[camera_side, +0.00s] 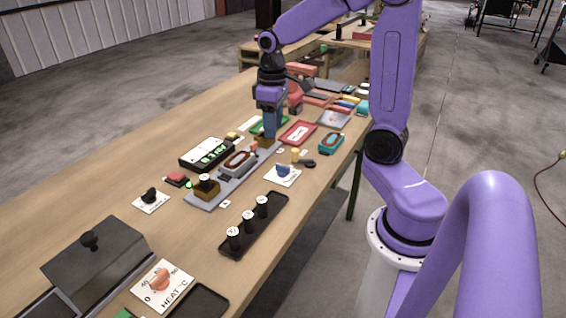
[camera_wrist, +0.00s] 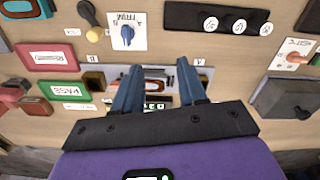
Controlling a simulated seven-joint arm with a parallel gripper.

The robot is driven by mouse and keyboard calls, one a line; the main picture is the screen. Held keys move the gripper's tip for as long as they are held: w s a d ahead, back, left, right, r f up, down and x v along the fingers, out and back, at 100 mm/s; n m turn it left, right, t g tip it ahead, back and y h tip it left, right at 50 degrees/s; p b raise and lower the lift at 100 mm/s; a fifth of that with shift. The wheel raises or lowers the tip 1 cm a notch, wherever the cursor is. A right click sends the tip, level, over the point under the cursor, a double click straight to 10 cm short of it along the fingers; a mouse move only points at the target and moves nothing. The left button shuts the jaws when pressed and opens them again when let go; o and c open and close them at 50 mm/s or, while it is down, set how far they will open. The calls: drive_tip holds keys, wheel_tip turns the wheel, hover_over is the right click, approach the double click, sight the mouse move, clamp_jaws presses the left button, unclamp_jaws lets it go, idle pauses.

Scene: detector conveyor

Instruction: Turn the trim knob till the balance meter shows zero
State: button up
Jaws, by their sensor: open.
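The trim knob (camera_side: 283,169) is blue and sits on a white plate right of the conveyor in the side view. In the wrist view the knob (camera_wrist: 127,34) is at the upper left, on a plate lettered TRIM. The balance meter (camera_side: 207,153) is a dark box with green digits, left of the conveyor; I cannot read its value surely. In the wrist view its digits (camera_wrist: 155,105) are partly hidden behind my gripper. My gripper (camera_wrist: 157,68) is open and points down over the far end of the conveyor. In the side view my gripper (camera_side: 269,132) is apart from the knob.
The grey conveyor (camera_side: 232,183) carries a ring-shaped part and brown blocks. A black rack (camera_side: 262,228) with three vials stands nearer. Red (camera_side: 298,133) and green trays lie beyond. A heat dial (camera_side: 160,282) and a grey lidded box (camera_side: 98,258) are at the near end.

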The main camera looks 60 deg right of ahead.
sight(283, 166)
drive_tip(key=w+d+m, duration=0.2)
drive_tip(key=d+m, duration=0.1)
drive_tip(key=d, duration=0.5)
drive_tip(key=f, duration=1.7)
drive_tip(key=shift+s+a+f, duration=0.15)
drive_tip(key=shift+a+f, duration=0.05)
drive_tip(key=shift+f, duration=0.05)
clamp_jaws()
